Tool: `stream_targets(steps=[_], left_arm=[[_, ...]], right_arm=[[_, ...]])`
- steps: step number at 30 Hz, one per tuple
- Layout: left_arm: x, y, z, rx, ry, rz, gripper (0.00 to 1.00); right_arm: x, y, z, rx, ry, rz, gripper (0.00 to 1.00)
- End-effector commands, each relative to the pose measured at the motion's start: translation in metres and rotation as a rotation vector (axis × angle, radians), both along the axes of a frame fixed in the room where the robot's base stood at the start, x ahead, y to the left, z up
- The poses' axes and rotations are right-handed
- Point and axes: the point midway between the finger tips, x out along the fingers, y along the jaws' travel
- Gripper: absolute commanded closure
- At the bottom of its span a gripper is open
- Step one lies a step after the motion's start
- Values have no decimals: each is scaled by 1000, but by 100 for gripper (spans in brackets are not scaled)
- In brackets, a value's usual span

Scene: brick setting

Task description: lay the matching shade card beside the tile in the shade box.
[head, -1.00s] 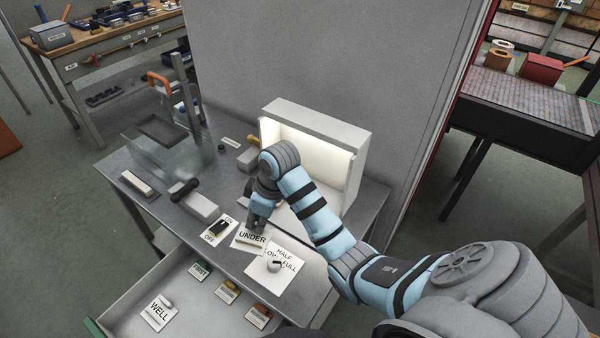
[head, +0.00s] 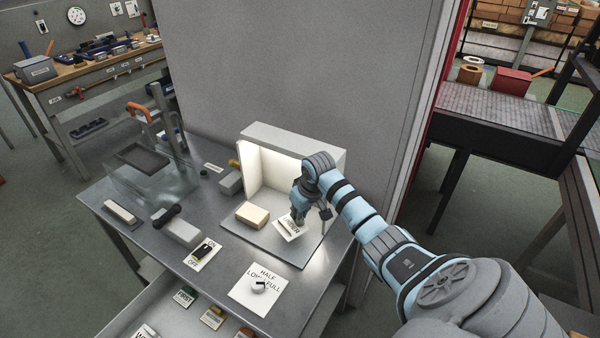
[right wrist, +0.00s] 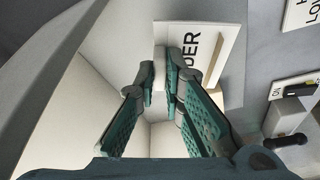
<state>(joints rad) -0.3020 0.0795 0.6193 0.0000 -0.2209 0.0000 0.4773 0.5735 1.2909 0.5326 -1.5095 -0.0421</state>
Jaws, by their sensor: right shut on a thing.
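The shade box (head: 298,137) is a lit white open box on the grey metal table. A tan tile (head: 252,215) lies at its front left. My right gripper (head: 301,214) is at the box's front right, shut on the white UNDER card (head: 287,230). In the right wrist view the fingers (right wrist: 160,78) pinch a small pale grip on the card (right wrist: 200,38). The card is right of the tile with a gap between them, and looks slightly tilted. I cannot tell whether it touches the surface below. My left gripper is not in view.
A dial plate (head: 244,286) reading HALF, LOW, FULL and an ON/OFF switch (head: 205,250) lie in front. An open drawer (head: 150,308) below holds several labelled pieces. A clear tank (head: 165,185) stands left. A grey wall (head: 320,60) rises behind the box.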

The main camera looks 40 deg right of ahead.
Motion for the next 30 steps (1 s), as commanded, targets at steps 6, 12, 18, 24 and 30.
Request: stream_targets(steps=[6, 12, 18, 24, 30], left_arm=[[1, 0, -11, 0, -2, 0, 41], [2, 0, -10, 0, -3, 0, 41], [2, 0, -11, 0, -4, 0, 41], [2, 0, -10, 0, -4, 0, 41], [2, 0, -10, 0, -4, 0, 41]], right_arm=[[-1, 1, -41, 1, 3, 0, 100], [0, 0, -46, -1, 0, 1, 100], [0, 0, -48, 0, 0, 1, 87], [0, 0, -48, 0, 0, 1, 71], [0, 0, -47, 0, 0, 1, 71]])
